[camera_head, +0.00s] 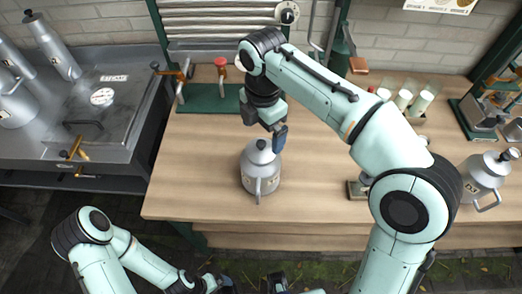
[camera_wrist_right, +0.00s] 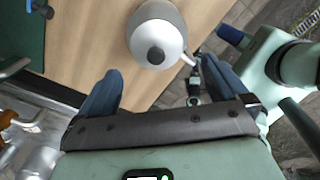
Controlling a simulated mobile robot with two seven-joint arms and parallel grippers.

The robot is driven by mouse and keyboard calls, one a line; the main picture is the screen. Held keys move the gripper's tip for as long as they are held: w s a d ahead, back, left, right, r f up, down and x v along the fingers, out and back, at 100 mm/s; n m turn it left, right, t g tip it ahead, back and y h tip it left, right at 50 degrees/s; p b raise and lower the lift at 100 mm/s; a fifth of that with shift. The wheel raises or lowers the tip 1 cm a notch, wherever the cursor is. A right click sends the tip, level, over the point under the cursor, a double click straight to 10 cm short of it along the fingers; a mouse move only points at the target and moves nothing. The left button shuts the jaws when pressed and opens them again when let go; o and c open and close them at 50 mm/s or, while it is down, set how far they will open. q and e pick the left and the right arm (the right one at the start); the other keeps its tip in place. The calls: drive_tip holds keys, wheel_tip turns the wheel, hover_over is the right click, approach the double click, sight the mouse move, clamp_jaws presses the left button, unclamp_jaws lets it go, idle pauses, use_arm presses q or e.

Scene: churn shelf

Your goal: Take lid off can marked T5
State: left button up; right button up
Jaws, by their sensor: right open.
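A grey metal can (camera_head: 260,180) with a domed lid (camera_head: 261,153) and a dark knob stands upright near the front of the wooden bench. Its label is too small to read surely. The lid is on it, and the can also shows in the right wrist view (camera_wrist_right: 157,32). My right gripper (camera_head: 267,132) is just above and behind the knob, open and empty. In the right wrist view its two dark blue fingers (camera_wrist_right: 160,66) are apart, with the can beyond them. My left gripper (camera_head: 245,285) is low at the bottom edge, partly cut off.
Another grey can (camera_head: 484,180) stands at the bench's right end. A green stand with a red knob (camera_head: 220,64) and a rack of white-filled glasses (camera_head: 405,98) are at the back. Bench left of the can is clear.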

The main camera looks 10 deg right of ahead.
sight(261, 142)
drive_tip(key=shift+w+f, duration=0.15)
drive_tip(key=shift+f, duration=0.7)
wheel_tip(261, 142, down, 5)
drive_tip(key=shift+w+a+f+b, duration=0.1)
drive_tip(key=shift+a+b, duration=0.05)
drive_tip(key=shift+b, duration=0.55)
drive_tip(key=c, duration=0.8)
